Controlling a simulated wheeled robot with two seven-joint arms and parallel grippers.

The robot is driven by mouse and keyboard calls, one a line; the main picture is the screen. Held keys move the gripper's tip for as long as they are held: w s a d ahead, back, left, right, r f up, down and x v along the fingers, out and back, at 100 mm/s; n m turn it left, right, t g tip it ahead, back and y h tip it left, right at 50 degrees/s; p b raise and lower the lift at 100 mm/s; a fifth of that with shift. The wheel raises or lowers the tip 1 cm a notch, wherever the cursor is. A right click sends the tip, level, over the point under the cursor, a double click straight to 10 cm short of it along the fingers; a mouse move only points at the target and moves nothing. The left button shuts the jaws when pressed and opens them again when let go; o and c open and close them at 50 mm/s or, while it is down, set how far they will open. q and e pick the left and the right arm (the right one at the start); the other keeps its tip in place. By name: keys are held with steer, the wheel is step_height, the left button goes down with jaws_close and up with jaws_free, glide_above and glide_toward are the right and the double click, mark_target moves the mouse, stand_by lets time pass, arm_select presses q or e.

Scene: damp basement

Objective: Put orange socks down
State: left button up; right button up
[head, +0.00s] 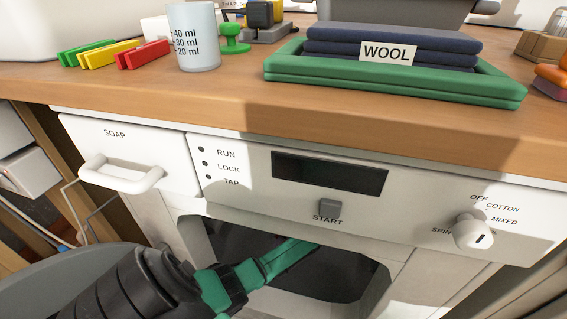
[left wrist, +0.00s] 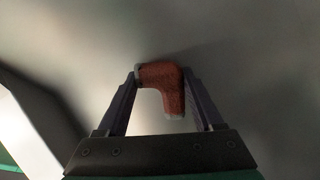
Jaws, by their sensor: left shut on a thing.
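An orange-red sock (left wrist: 172,85), bent in an L with pale grey ends, is between the two fingers of my left gripper (left wrist: 162,80) in the left wrist view. The gripper is shut on it. A grey surface lies behind the sock; I cannot tell whether they touch. In the head view my left arm comes from the lower left, and its green forward part reaches into the dark opening (head: 350,270) of the white washing machine (head: 400,218). The fingertips and the sock are hidden there. My right gripper is not in view.
The wooden counter (head: 225,100) above holds a green tray (head: 400,88) with dark blue folded cloth labelled WOOL, a measuring cup (head: 193,38) and coloured pegs (head: 110,55). Orange and red items (head: 552,78) lie at its right edge. A soap drawer handle (head: 120,178) and knob (head: 472,230) stick out.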

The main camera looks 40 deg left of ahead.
arm_select(q)
steer(key=o, duration=1.3)
steer(key=shift+o, duration=0.2)
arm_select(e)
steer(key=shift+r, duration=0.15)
arm_select(q)
steer(key=p+v, duration=0.6)
steer(key=v, duration=0.6)
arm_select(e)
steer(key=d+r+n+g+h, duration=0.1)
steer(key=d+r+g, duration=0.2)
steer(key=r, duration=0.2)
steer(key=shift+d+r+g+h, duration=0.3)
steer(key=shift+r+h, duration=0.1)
arm_select(q)
steer(key=shift+r, duration=0.1)
